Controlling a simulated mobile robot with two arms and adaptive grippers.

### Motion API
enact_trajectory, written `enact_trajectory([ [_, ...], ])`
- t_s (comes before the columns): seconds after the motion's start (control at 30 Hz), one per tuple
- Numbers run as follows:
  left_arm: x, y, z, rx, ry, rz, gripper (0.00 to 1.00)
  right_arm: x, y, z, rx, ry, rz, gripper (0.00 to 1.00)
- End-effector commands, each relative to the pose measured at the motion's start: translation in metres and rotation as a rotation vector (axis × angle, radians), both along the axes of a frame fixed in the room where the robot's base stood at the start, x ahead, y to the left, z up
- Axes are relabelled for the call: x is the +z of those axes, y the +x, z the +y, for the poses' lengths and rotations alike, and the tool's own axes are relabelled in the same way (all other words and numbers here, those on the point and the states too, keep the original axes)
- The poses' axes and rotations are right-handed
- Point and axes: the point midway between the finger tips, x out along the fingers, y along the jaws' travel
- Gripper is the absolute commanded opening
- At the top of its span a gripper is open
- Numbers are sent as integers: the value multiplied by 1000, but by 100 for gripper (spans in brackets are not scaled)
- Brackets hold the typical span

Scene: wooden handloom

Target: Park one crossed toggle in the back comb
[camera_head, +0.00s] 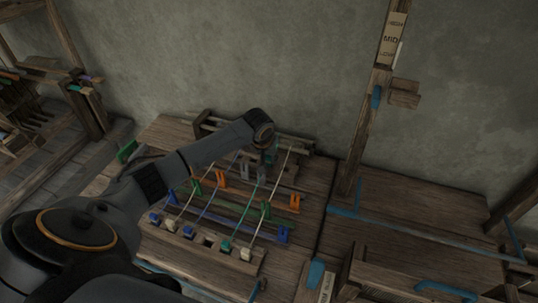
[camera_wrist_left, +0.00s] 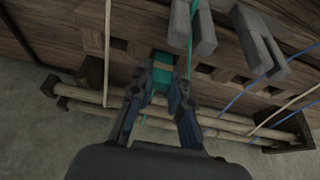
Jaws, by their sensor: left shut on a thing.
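My left gripper (camera_head: 268,158) reaches over the far side of the loom. In the left wrist view its two fingers (camera_wrist_left: 160,92) are shut on a teal toggle (camera_wrist_left: 162,72). The toggle is at the notched wooden back comb (camera_wrist_left: 118,44); I cannot tell whether it sits in a notch. A teal cord (camera_wrist_left: 191,30) runs nearby past grey hooks (camera_wrist_left: 256,42). In the head view the front comb (camera_head: 208,246) holds blue toggles (camera_head: 155,217), a teal toggle (camera_head: 226,244) and a cream toggle (camera_head: 246,254). My right gripper is not in view.
Orange hooks (camera_head: 295,202), green hooks (camera_head: 266,209) and blue hooks (camera_head: 283,235) stand between the combs, with cords running past them. Wooden rods (camera_wrist_left: 230,124) lie behind the back comb. A wooden post (camera_head: 363,125) rises right of the loom, by a mostly bare bench (camera_head: 410,210).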

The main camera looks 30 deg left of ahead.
Motion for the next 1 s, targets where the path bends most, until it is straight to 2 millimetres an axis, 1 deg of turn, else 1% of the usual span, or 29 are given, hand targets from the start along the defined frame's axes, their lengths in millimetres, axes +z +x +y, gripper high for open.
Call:
enact_trajectory([
  [0.13, 0, 0, 0, 0, 0, 0, 5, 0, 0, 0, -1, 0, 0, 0],
  [0.17, 0, 0, 0, 0, 0, 0, 24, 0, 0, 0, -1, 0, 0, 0],
  [0.2, 0, 0, 0, 0, 0, 0, 32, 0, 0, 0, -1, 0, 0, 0],
  [0.27, 0, 0, 0, 0, 0, 0, 44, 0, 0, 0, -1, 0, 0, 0],
  [0.53, 0, 0, 0, 0, 1, 0, 44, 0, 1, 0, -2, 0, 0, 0],
  [0.67, 6, -2, 0, 1, 1, 0, 44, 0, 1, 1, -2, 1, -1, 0],
  [0.77, 19, -7, -1, 0, 0, -2, 44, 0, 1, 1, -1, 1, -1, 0],
  [1.0, 66, -26, -6, -2, 1, -2, 44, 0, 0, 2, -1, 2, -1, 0],
])
